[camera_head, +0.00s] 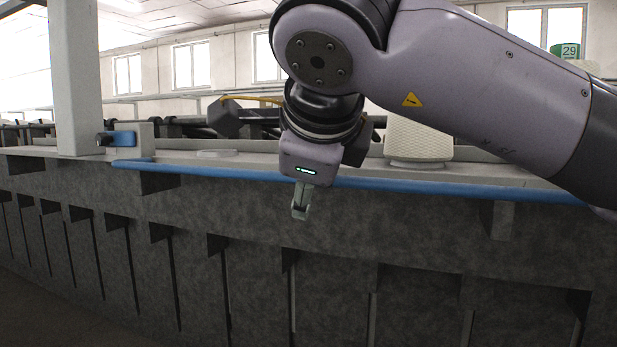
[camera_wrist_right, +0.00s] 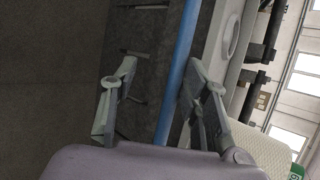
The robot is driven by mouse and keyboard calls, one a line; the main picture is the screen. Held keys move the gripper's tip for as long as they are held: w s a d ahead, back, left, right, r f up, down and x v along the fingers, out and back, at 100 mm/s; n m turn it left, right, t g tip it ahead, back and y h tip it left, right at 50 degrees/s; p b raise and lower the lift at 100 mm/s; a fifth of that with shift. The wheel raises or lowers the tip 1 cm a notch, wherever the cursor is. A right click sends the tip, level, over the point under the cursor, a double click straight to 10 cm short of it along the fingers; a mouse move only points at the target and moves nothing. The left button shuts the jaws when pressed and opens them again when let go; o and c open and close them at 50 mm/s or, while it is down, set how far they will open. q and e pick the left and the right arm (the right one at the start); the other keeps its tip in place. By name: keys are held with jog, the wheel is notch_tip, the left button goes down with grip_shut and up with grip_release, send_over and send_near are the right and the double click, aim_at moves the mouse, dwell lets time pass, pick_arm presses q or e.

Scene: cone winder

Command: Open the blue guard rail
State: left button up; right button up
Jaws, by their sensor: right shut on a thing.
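The blue guard rail (camera_head: 450,188) is a long thin bar along the front top edge of the grey machine. It runs from the white post at left to the right side of the head view. My right gripper (camera_head: 301,205) reaches down over the rail from above, with its fingers at the machine's front face. The exact contact is hard to see. My left gripper is not in view.
A white post (camera_head: 75,80) rises at the left, with a blue fitting (camera_head: 118,139) beside it. A pale cone (camera_head: 418,140) stands on the machine top behind my right arm. The grey machine front (camera_head: 330,225) has several slots below the rail.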

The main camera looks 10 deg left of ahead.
dwell(0.4)
jog(key=v, duration=1.2)
jog(key=shift+w, duration=0.1)
